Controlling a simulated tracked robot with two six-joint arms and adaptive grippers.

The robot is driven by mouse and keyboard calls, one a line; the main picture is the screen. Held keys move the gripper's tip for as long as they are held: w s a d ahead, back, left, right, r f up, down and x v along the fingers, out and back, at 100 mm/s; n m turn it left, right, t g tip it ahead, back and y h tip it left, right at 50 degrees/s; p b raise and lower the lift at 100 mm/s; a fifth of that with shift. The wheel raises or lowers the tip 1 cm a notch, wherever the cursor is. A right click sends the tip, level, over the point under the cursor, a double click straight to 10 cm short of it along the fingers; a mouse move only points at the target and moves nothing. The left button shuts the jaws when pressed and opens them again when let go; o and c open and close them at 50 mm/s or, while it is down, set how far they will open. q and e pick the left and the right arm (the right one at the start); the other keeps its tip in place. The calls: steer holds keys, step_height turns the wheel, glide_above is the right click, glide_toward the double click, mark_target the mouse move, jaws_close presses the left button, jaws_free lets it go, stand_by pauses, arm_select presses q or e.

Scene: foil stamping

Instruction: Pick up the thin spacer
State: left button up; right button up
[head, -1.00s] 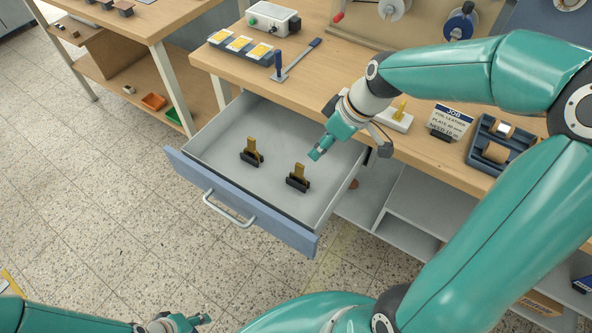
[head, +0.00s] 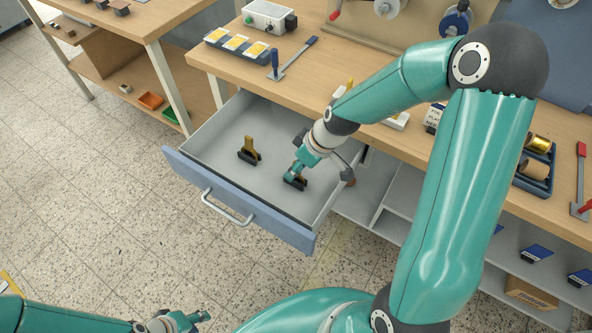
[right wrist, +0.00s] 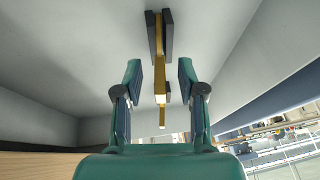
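Two brass-coloured pieces stand upright in dark holders in the open drawer. The left piece (head: 249,146) is in full view. The right piece's dark holder (head: 297,184) shows, but its brass part is mostly hidden by my right gripper (head: 291,175). I cannot tell which piece is the thin spacer. In the right wrist view my right gripper (right wrist: 159,68) is open, with a brass piece (right wrist: 159,80) between its fingers and a gap on each side. My left gripper (head: 203,317) is low at the left, away from the drawer; its opening is unclear.
The grey drawer has a blue front (head: 240,203) with a handle (head: 226,208). The wooden bench top (head: 225,66) above it carries a tray of yellow-topped pieces (head: 236,43), a blue-handled lever (head: 274,64) and a white box (head: 269,16). The drawer floor around the holders is clear.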

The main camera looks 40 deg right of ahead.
jaws_close()
steer(key=shift+r, duration=0.15)
step_height(320, 180, up, 20)
steer(key=shift+p, duration=0.45)
stand_by(0.3)
